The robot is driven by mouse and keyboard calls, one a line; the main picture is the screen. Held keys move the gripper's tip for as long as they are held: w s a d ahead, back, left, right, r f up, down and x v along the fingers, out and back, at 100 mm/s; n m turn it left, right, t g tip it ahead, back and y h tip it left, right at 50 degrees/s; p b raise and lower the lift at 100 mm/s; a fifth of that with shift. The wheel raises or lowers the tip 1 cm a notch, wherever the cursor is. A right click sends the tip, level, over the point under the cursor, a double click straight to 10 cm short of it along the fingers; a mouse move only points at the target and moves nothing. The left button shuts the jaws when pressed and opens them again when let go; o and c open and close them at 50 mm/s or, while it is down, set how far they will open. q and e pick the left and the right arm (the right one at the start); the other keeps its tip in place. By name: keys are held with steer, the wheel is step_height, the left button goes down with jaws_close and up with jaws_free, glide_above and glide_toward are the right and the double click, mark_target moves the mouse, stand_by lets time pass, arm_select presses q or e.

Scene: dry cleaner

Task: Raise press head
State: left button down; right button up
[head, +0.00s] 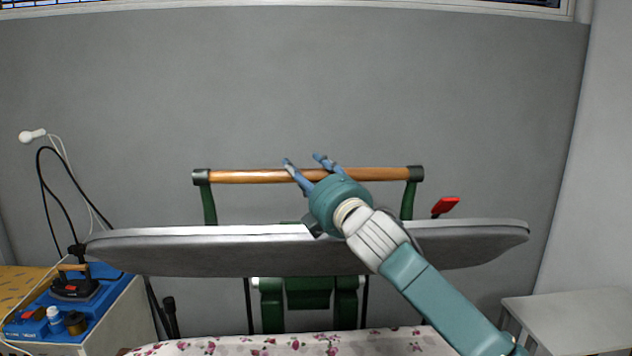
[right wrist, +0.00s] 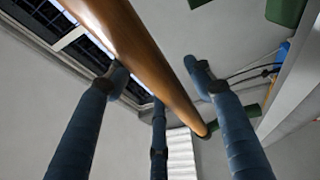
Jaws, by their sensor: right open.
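The press head (head: 300,248) is a long grey padded board with a pale rim, seen edge-on and roughly level in the head view. Two green arms rise from it and carry a wooden handle bar (head: 245,177) with dark end caps. My right gripper (head: 308,163) is at the middle of the bar with its blue fingers apart. In the right wrist view the wooden bar (right wrist: 140,52) runs between the open fingers (right wrist: 160,85), which are not closed on it. My left gripper is not in view.
A floral-covered board (head: 290,345) lies below the head. A red lever (head: 445,206) stands behind the head at right. At left, a blue tray (head: 75,310) with an iron (head: 75,287) sits on a cabinet. A pale table (head: 575,320) is at right.

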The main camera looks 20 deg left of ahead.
steer(key=v, duration=1.1)
steer(key=shift+d, duration=0.35)
steer(key=shift+s+f, duration=0.15)
